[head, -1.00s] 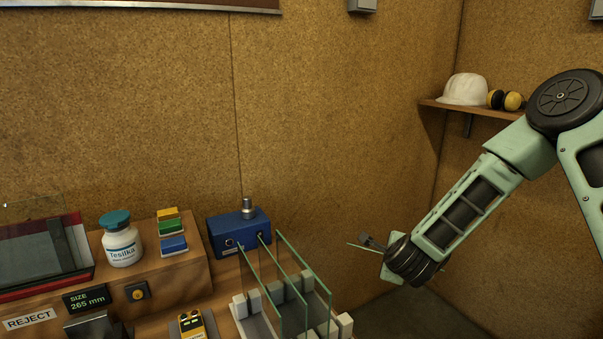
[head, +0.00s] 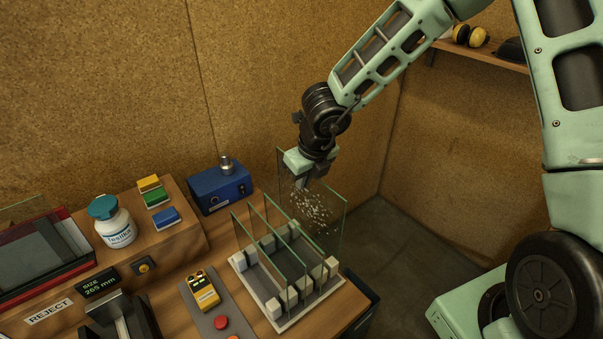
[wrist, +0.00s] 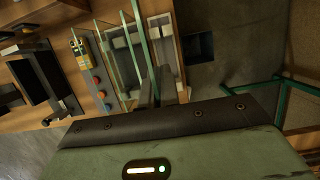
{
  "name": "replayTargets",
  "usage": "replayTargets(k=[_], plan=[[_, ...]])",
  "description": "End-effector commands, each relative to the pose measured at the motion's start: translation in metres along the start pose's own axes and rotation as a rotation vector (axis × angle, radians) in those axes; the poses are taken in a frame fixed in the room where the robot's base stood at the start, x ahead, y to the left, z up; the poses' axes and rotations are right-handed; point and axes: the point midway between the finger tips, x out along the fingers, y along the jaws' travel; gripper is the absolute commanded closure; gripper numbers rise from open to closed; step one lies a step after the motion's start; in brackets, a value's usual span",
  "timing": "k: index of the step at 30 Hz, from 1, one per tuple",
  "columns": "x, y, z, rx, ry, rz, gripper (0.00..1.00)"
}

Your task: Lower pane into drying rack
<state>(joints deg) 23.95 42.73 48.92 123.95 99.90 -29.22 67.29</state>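My gripper (head: 303,182) points down in the head view, shut on the top edge of an upright clear glass pane (head: 331,206). White specks cover the pane's middle. The pane is at the rear right of the drying rack (head: 254,295); its lower part overlaps the rack's back corner in the picture, and I cannot tell its height above the slots. The rack has a light base with white posts, and other upright glass panes (head: 262,242) stand in it. In the wrist view my gripper's fingers (wrist: 157,90) are close together, with green glass edges and the rack (wrist: 163,28) beyond them.
Left of the rack are a yellow meter (head: 206,291) and a red button (head: 221,322). A blue box (head: 219,190) and white jar (head: 113,224) stand behind. The bench ends just right of the rack, with open floor (head: 385,235) beyond.

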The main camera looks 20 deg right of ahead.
Motion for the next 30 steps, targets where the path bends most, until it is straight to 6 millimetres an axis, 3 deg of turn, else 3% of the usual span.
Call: replayTargets(k=[13, 30], plan=[[-0.005, 0.000, 0.003, -0.003, -0.004, 0.000, 1.00], [0.046, -0.001, -0.013, -0.002, -0.003, -0.001, 1.00]])
